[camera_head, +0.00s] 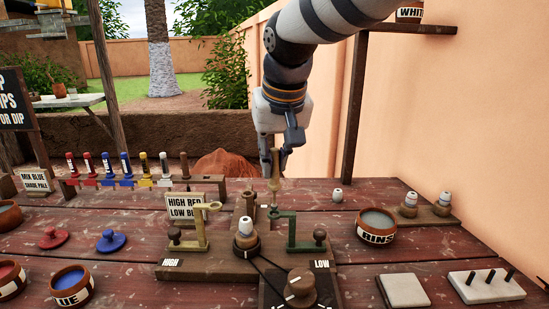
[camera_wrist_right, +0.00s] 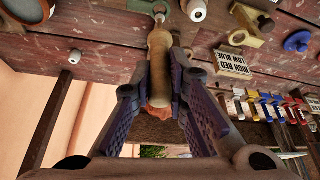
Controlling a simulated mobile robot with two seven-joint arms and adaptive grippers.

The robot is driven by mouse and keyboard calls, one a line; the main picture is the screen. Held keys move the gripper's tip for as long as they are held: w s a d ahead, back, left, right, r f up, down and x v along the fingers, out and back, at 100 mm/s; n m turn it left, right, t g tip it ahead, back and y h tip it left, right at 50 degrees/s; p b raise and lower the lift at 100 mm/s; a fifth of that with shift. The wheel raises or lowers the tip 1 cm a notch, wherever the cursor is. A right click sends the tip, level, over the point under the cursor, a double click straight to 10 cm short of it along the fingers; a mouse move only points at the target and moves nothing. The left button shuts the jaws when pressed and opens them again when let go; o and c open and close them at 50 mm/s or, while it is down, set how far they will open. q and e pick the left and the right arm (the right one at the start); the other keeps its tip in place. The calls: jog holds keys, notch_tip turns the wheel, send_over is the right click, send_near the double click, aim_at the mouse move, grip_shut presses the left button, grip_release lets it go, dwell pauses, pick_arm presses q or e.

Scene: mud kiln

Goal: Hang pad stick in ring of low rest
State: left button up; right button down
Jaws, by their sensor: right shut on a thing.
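My right gripper (camera_head: 279,148) is shut on a pale wooden stick, the pad stick (camera_head: 274,178), which hangs roughly upright below the fingers. In the right wrist view the stick (camera_wrist_right: 159,60) stands between the two fingers (camera_wrist_right: 159,75). The low rest (camera_head: 304,232) is a green bracket with a brown knob behind the LOW label. Its ring end (camera_head: 274,213) is at the stick's lower tip; in the right wrist view the green ring (camera_wrist_right: 161,6) shows just past the tip. I cannot tell whether the tip is inside the ring. My left gripper is not in view.
A yellow high rest (camera_head: 205,228) stands left, by the HIGH RED LOW BLUE sign (camera_head: 186,206). A white-topped insulator (camera_head: 245,229) and a knob (camera_head: 300,283) are close by. The rinse bowl (camera_head: 377,224) stands right. Several colored sticks line a rack behind.

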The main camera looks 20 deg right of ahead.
aim_at(275, 178)
jog(key=shift+f, duration=0.15)
jog(key=shift+f, duration=0.45)
jog(key=shift+f, duration=0.15)
dwell(0.3)
jog(key=shift+f, duration=0.6)
jog(key=shift+f, duration=0.15)
jog(key=shift+f, duration=0.55)
jog(key=shift+f, duration=0.1)
jog(key=shift+f, duration=0.3)
jog(key=shift+f, duration=0.15)
